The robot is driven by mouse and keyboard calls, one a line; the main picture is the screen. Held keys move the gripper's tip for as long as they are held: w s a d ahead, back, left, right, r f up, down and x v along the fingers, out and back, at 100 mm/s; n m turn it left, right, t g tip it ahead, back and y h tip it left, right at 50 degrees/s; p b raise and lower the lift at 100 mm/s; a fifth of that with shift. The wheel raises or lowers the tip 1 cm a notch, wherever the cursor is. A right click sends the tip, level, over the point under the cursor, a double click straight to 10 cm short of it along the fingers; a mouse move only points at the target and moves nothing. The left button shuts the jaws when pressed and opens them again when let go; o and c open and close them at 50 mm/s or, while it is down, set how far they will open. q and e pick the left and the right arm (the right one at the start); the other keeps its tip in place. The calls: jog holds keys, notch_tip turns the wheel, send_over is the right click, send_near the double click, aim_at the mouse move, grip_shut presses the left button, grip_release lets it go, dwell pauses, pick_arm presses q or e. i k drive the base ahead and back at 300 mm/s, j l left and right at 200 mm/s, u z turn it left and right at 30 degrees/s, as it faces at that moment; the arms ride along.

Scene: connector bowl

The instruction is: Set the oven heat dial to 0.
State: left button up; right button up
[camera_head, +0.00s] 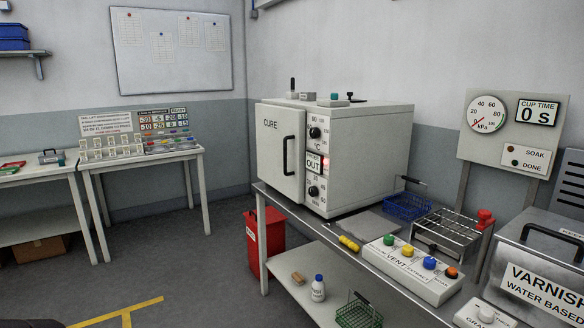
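The white oven (350,150) marked CURE stands on the grey bench, its door shut, with a dark vertical handle (288,155). On the panel right of the door, the upper black dial (315,132) has a °C mark under it and numbers around it that are too small to read surely. Its setting cannot be told. A lower black dial (313,191) has another scale. Between them is a sign reading OUT (313,163) beside a reddish light.
The bench holds a blue wire basket (407,205), a wire rack (445,232), a yellow-handled tool (349,243), a VENT button box (412,268) and a varnish tank (535,265). A red bin (274,243) stands at the bench's left end. The floor in front is clear.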

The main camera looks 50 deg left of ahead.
aim_at(314, 133)
jog(key=u, duration=1.25)
